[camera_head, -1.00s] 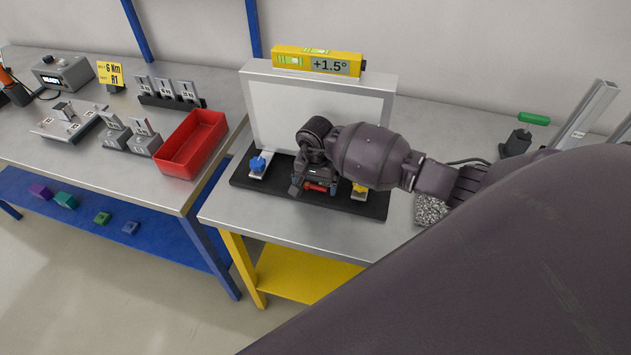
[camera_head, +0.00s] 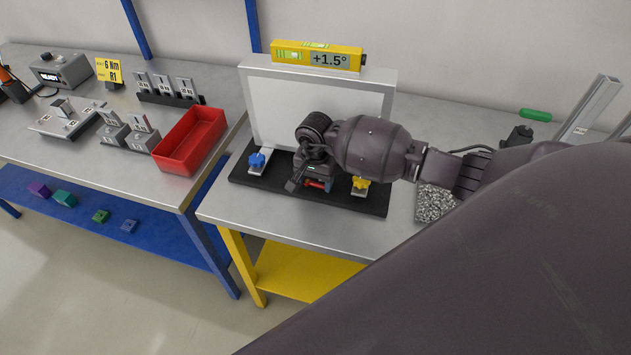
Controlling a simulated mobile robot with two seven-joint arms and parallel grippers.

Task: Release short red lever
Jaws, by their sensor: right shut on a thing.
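The short red lever (camera_head: 317,184) lies low on the black base plate (camera_head: 243,178) in front of the white framed panel (camera_head: 275,108). My right gripper (camera_head: 308,184) reaches down over it from the right and is shut on it. The gripper body and wrist hide most of the lever and its mount. A blue knob (camera_head: 257,161) stands to the left on the same base plate, and a yellow knob (camera_head: 360,185) to the right. My left gripper is not in view.
A yellow level reading +1.5° (camera_head: 318,57) sits on top of the panel frame. A red bin (camera_head: 190,142) stands on the left bench. A tray of grey granules (camera_head: 435,205) and a green-handled tool (camera_head: 535,115) are on the right. The bench front is clear.

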